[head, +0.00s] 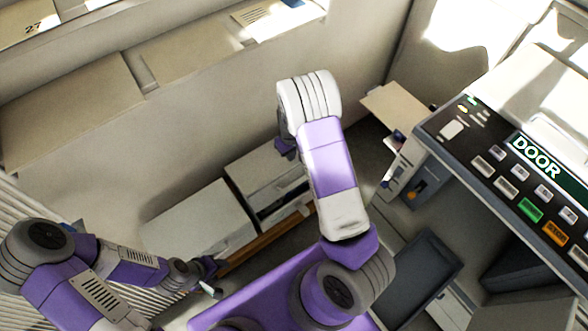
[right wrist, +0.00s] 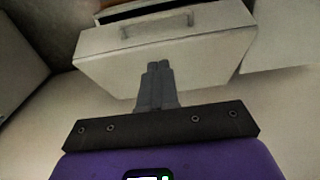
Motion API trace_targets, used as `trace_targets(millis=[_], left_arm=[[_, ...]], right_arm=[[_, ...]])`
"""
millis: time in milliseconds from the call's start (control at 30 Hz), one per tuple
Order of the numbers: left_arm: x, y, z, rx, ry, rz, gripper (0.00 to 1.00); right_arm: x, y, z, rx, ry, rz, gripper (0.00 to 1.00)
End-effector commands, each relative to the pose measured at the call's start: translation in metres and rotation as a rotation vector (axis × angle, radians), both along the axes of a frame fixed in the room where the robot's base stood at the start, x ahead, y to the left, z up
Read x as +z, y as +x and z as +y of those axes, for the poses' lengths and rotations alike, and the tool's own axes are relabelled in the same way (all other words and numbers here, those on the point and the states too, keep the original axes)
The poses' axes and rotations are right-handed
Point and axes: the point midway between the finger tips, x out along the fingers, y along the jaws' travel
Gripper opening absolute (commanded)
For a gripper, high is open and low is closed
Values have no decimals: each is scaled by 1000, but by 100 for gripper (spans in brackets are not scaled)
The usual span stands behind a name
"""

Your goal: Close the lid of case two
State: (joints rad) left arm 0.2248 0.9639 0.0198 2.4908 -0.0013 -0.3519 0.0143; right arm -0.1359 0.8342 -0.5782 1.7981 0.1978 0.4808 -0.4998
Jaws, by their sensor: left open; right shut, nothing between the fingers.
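Two pale box-like cases stand low in the middle of the head view, a left one (head: 200,222) and a right one (head: 262,172). The right one shows a dark gap below its pale top. I cannot read which is case two. In the right wrist view a pale case (right wrist: 200,58) with a handle (right wrist: 157,27) lies ahead, with a dark opening along its far edge. My right gripper (right wrist: 157,68) is shut and empty, its tips in front of that case; contact is unclear. My left gripper (head: 212,280) is open and empty, near the left case's lower right corner.
A control panel (head: 480,135) marked DOOR, with lit buttons, fills the right. A dark tray-like surface (head: 420,278) lies below it. A brown rail (head: 265,243) runs in front of the cases. Pale wall panels (head: 70,110) stand behind.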

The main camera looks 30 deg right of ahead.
Motion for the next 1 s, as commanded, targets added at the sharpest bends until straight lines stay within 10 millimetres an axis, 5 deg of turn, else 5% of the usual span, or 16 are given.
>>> trace_targets(millis=[167, 600, 1000], left_arm=[[-6, 0, 0, 0, 0, 0, 49], [-34, 0, 0, 0, 0, 1, 49], [-41, 0, 0, 0, 0, 0, 49]], right_arm=[[-14, 3, -3, 7, -4, 5, 0], [-105, 2, -2, 4, -1, 4, 0], [-129, -17, -4, 5, -2, 1, 0]])
